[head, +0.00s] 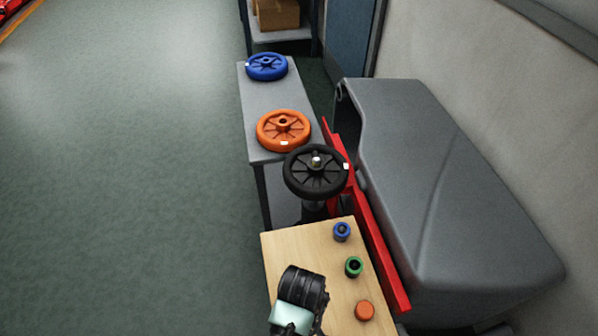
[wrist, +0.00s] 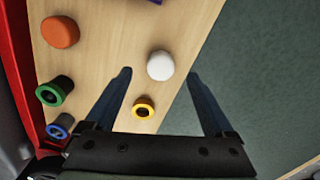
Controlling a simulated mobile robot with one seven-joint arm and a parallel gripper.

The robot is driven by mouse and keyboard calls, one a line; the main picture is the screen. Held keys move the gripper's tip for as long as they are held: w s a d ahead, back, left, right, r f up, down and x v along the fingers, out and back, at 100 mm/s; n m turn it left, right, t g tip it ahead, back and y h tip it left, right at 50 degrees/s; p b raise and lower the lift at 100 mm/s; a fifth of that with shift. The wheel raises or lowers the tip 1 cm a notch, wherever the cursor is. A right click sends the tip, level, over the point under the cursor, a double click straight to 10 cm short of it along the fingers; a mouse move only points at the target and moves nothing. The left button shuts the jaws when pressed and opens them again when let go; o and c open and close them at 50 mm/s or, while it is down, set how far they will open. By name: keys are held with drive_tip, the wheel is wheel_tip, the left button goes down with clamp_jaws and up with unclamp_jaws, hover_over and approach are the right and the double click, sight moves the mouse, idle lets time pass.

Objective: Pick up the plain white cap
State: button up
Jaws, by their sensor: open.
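The plain white cap (wrist: 160,66) is a round, smooth piece on the wooden table (wrist: 95,40) in the wrist view, near the table's edge. In the head view it does not show; my arm covers that part of the table. My gripper (wrist: 160,75) is open and empty above the table. In the wrist view the white cap appears between the two fingertips, near their far ends, touching neither. A yellow ring-shaped cap (wrist: 144,107) lies nearer the palm between the fingers.
An orange cap (head: 364,310), a green ring (head: 354,267) and a blue ring (head: 342,232) stand along the table's right side. Black (head: 300,184), orange (head: 270,143) and blue (head: 267,73) wheels are beyond. A red rail (head: 385,250) and grey tank (head: 450,190) border the right.

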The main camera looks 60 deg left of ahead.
drive_tip(key=shift+a+f, duration=0.2)
drive_tip(key=shift+f, duration=1.1)
drive_tip(key=shift+a+f, duration=0.15)
drive_tip(key=shift+f, duration=1.15)
clamp_jaws()
